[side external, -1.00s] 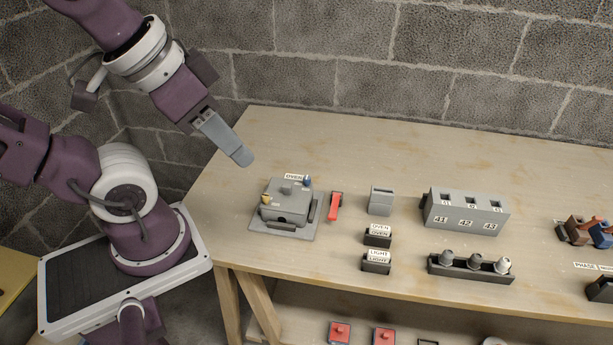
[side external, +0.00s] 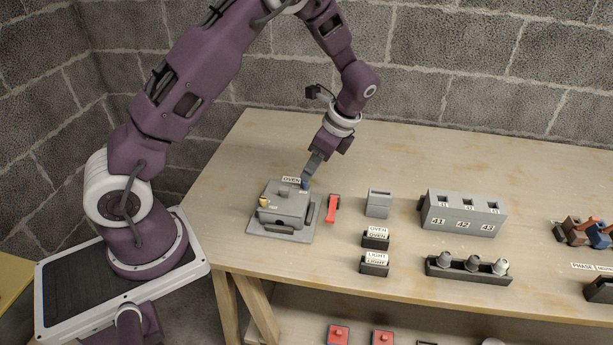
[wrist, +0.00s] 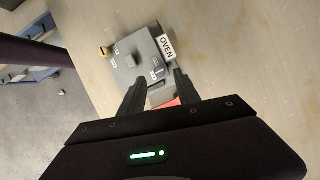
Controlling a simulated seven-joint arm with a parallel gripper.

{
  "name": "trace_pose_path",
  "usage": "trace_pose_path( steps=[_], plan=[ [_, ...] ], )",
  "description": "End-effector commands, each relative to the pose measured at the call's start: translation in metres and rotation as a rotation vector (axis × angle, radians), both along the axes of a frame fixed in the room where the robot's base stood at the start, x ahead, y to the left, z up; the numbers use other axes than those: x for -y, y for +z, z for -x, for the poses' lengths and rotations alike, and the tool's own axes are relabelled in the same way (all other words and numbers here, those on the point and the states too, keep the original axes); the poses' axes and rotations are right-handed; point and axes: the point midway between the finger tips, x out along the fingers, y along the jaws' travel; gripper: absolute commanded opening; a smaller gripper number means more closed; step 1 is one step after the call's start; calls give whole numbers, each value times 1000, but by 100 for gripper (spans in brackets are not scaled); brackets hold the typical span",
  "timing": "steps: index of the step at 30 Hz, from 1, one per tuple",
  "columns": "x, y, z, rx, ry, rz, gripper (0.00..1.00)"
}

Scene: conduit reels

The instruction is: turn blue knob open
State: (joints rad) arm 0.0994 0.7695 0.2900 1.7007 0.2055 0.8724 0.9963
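The blue knob (side external: 305,184) sits at the back right corner of a grey box (side external: 283,206) on the table. In the wrist view the blue knob (wrist: 158,73) shows small, between and just beyond my fingertips. My gripper (side external: 308,176) points down at the knob from above, its fingertips very close to it. In the wrist view my gripper (wrist: 160,78) has its two fingers apart, with a gap between them. Whether a finger touches the knob cannot be told.
A brass knob (side external: 263,201) is on the box's left side, and an OVEN label (wrist: 167,47) stands at its edge. A red-handled piece (side external: 332,208) lies just right of the box. Grey blocks, including a numbered one (side external: 463,213), stand farther right. The table behind is clear.

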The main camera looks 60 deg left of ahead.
Motion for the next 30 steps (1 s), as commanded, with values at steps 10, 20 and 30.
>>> trace_pose_path(
  steps=[10,20,30],
  plan=[
    [-15,-42,10,0,4,1,39],
    [-14,-41,10,2,4,1,13],
    [-14,-41,9,2,10,1,0]
  ],
)
